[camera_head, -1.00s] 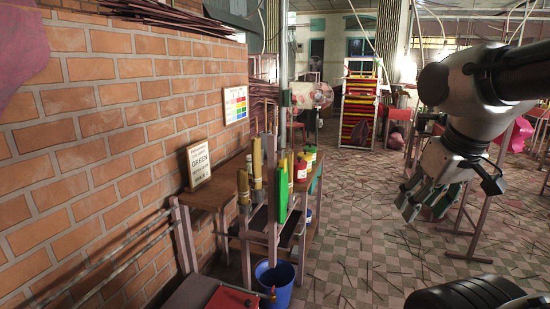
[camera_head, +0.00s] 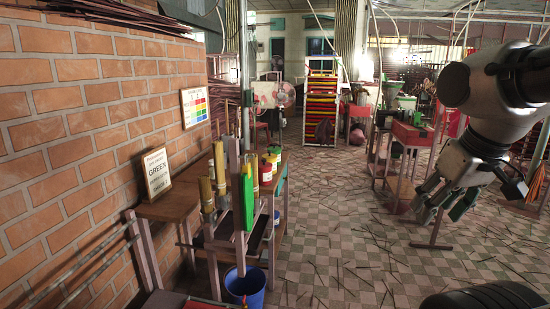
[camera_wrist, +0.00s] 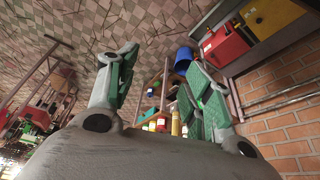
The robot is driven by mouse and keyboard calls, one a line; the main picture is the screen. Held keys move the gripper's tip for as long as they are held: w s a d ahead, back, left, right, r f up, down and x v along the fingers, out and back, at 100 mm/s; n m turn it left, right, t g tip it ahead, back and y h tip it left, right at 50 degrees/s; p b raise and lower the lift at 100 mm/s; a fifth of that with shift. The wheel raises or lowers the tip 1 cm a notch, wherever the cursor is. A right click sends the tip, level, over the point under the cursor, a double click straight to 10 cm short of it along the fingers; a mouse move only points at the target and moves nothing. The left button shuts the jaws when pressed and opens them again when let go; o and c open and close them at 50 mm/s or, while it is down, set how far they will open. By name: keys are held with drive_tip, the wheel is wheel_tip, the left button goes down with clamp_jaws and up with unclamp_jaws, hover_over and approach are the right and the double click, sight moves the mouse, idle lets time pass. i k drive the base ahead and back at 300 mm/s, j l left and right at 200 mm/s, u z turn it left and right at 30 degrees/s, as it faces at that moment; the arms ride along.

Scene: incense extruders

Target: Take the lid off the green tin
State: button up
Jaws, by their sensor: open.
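My gripper (camera_head: 432,198) hangs at the right in the head view, open and empty, well apart from the wooden bench (camera_head: 180,208). In the wrist view its two green-padded fingers are spread wide, with my gripper's gap (camera_wrist: 158,92) over the far bench. Several small tins stand at the bench's back end, among them a white-labelled tin (camera_head: 266,174). They are small and partly overlap, so I cannot tell for sure which is the green tin or see its lid. Small tins also show in the wrist view (camera_wrist: 161,124).
Tall bamboo and green tubes stand on a rack at the bench's front. A sign reading GREEN (camera_head: 157,172) leans against the brick wall (camera_head: 80,130). A blue bucket (camera_head: 245,288) sits on the floor below. A red table (camera_head: 412,135) stands at the right.

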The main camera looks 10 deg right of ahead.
sight(274, 149)
drive_tip(key=i+l+u, duration=0.15)
drive_tip(key=i+l, duration=0.2)
drive_tip(key=i, duration=0.2)
drive_tip(key=i+l+u, duration=0.1)
drive_tip(key=i+l, duration=0.3)
drive_tip(key=i+l+u, duration=0.15)
drive_tip(key=i+l, duration=0.3)
drive_tip(key=i, duration=0.2)
drive_tip(key=i+l+u, duration=0.1)
drive_tip(key=i+l, duration=0.35)
drive_tip(key=i+l+u, duration=0.15)
drive_tip(key=i+l, duration=0.35)
drive_tip(key=i+l+u, duration=0.1)
drive_tip(key=i+l, duration=0.3)
drive_tip(key=l, duration=0.25)
drive_tip(key=i+l+u, duration=0.15)
drive_tip(key=i+l, duration=0.3)
drive_tip(key=l, duration=0.15)
